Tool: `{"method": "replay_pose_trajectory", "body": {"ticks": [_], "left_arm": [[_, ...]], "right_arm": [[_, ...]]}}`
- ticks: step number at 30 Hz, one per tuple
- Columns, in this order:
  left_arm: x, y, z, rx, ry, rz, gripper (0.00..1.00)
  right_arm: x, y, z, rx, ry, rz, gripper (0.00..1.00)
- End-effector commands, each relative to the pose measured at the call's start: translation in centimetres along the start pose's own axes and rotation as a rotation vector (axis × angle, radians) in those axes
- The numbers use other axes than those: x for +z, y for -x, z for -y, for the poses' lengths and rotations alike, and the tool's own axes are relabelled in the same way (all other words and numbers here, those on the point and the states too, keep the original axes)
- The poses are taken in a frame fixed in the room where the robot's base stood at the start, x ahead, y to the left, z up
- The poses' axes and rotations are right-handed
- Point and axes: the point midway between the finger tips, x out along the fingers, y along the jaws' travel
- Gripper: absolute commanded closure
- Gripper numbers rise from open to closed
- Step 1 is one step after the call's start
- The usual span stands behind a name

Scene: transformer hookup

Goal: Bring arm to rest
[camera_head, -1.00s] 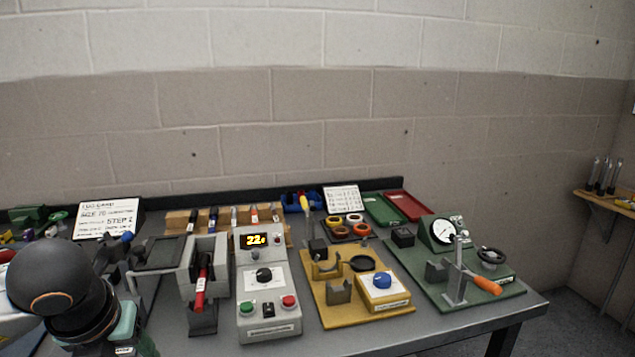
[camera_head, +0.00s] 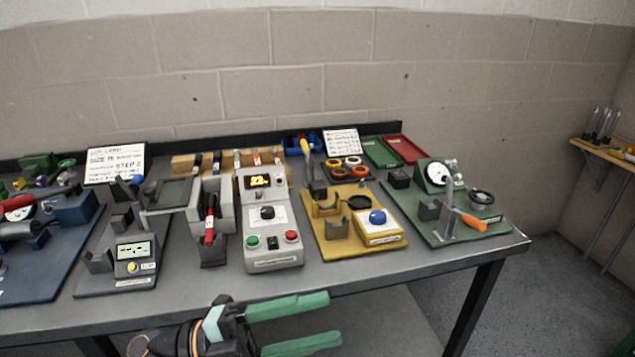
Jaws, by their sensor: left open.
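My left gripper (camera_head: 333,322) shows at the bottom of the head view, in front of and below the table's front edge. Its two green fingers are spread apart and point to the right, with nothing between them. The dark wrist of my left arm (camera_head: 190,340) comes in at the bottom edge. My right gripper is not in view.
The grey table (camera_head: 310,278) carries a grey power unit (camera_head: 270,225), a yellow fixture board (camera_head: 335,243), a green board with a gauge (camera_head: 437,174), a dark tester board (camera_head: 95,280) and a blue board (camera_head: 40,275). Open floor (camera_head: 560,280) lies to the right.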

Motion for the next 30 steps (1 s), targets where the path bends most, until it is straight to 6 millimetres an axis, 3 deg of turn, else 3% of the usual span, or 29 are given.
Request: {"method": "replay_pose_trajectory", "body": {"ticks": [3,5,8,12,14,18,21,25,30], "left_arm": [[4.1,2.5,0.9,-0.301,0.204,0.217,0.44],[6.6,4.7,0.1,-0.423,0.308,0.354,0.44],[10.3,9.4,-3.5,-0.579,0.499,0.611,0.44],[12.5,16.1,-11.7,-0.685,0.76,0.957,0.44],[12.2,18.5,-15.6,-0.699,0.869,1.088,0.44],[9.8,22.6,-23.7,-0.688,1.091,1.331,0.44],[7.7,24.1,-27.8,-0.665,1.208,1.441,0.44],[5.8,25.1,-30.6,-0.641,1.294,1.516,0.44],[5.3,25.3,-31.4,-0.633,1.32,1.536,0.44]], "right_arm": [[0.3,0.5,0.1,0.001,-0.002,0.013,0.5],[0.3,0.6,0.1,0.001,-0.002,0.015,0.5],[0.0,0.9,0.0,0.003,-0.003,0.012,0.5],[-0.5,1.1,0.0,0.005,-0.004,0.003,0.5],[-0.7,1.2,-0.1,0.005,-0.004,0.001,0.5],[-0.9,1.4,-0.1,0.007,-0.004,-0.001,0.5],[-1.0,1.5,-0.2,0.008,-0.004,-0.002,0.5],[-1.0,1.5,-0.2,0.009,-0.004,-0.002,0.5],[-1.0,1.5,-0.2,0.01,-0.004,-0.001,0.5]]}}
